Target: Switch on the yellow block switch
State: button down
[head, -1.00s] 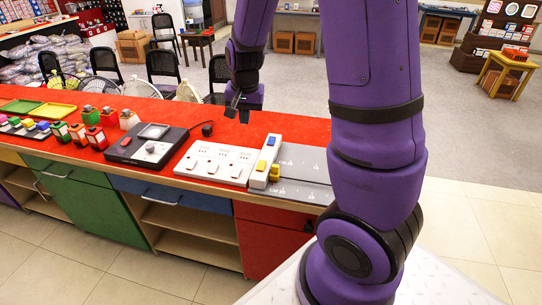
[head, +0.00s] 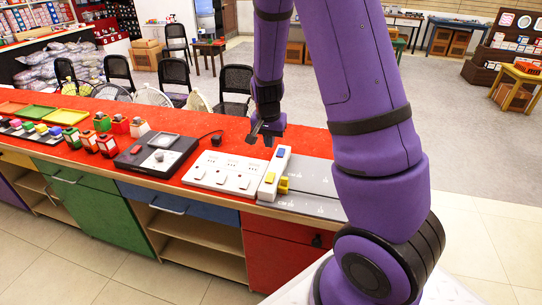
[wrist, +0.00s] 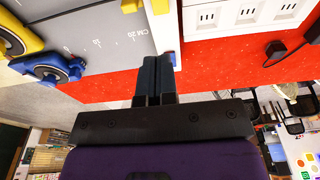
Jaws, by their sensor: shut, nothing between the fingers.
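The white block switch strip (head: 275,170) lies along the red counter top. It has a yellow button (head: 269,178) near its front end and a blue one (head: 281,151) near its back end. A separate yellow piece (head: 283,186) sits beside it on the grey board. My gripper (head: 262,139) is above the counter, just behind and left of the strip's back end. In the wrist view my gripper (wrist: 154,60) has its dark fingers together and empty, close to the blue button (wrist: 173,57). The strip (wrist: 160,28) is partly cut off there; contact cannot be told.
A white socket panel (head: 220,172) lies left of the strip, with a black device (head: 157,154) beyond it. A grey ruled board (head: 315,178) lies to the right. A black plug (head: 217,140) lies behind the panel. Red counter (head: 310,142) behind the board is clear.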

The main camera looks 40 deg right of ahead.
aim_at(272, 174)
jog(key=f, duration=0.4)
jog(key=d+f, duration=0.1)
jog(key=f, duration=0.3)
jog(key=w+f, duration=0.1)
jog(key=f, duration=0.4)
jog(key=shift+d, duration=0.25)
jog(key=shift+f, duration=0.1)
